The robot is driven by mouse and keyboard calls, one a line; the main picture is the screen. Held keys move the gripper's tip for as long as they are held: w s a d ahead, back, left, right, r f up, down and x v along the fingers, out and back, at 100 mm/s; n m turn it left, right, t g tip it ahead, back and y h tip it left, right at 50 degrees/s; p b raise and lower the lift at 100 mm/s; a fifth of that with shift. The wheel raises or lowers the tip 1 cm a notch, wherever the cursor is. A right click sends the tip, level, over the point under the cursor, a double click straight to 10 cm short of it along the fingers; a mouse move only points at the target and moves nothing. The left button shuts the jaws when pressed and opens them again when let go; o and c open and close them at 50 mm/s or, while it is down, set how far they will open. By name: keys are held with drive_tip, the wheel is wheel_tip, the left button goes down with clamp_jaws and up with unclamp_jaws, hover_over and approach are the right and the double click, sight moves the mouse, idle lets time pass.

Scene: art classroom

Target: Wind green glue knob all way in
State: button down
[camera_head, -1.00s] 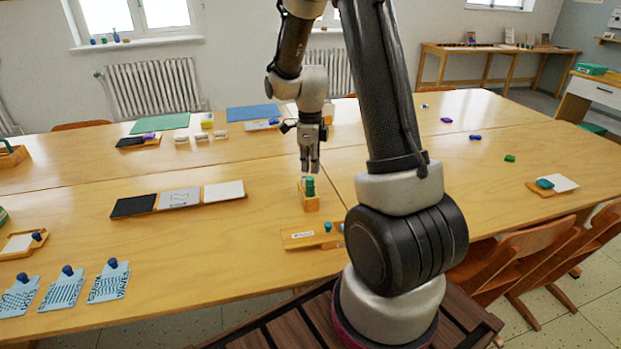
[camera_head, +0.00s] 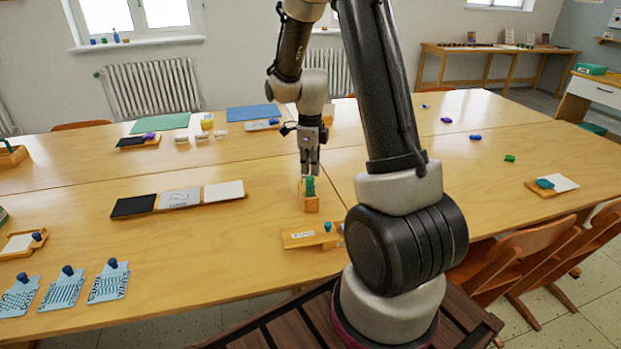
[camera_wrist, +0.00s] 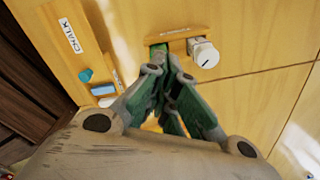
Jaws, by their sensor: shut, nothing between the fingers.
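The green glue (camera_head: 310,187) stands upright at a small wooden holder (camera_head: 312,204) near the middle of the table. My gripper (camera_head: 309,173) points down just above it, shut and empty. In the wrist view my gripper (camera_wrist: 166,74) shows its fingertips close to the green glue (camera_wrist: 158,54). A pale round knob with a dark mark (camera_wrist: 205,53) sits beside it on the wooden holder (camera_wrist: 180,36). My fingers partly cover the green part, and I cannot tell whether they touch it.
A wooden chalk tray (camera_head: 301,239) with a teal piece (camera_head: 328,227) lies nearer to me. A row of black, grey and white panels (camera_head: 180,198) lies to the left. Blue printed cards (camera_head: 62,288) are at the front left.

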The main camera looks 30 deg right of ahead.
drive_tip(key=shift+f, duration=0.75)
drive_tip(key=shift+r, duration=0.2)
idle(0.3)
drive_tip(key=shift+r, duration=0.35)
drive_tip(key=shift+c, duration=2.2)
unclamp_jaws()
